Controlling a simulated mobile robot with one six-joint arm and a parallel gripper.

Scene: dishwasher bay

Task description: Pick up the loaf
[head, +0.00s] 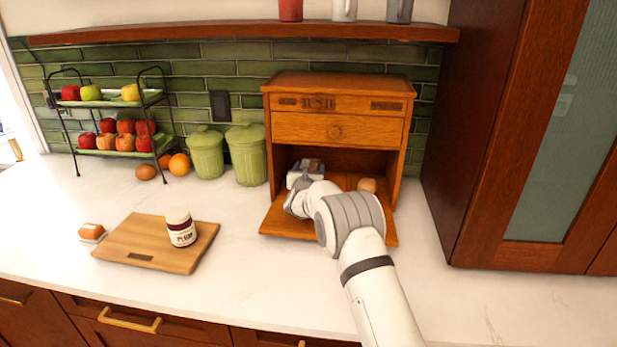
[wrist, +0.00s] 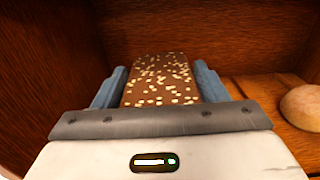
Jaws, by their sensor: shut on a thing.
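The loaf (wrist: 160,80) is dark brown with pale flecks on top. In the wrist view it sits between the two blue fingers of my gripper (wrist: 158,88), which is shut on it. In the head view my gripper (head: 305,172) reaches into the open lower part of the wooden bread box (head: 338,128). Only a small brown bit of the loaf (head: 313,163) shows there. I cannot tell whether the loaf is lifted off the box floor.
A round bun (head: 367,185) lies right of my gripper in the box; it also shows in the wrist view (wrist: 302,106). The box walls are close on both sides. A cutting board (head: 150,252) with a jar (head: 180,228) lies left. The right counter is clear.

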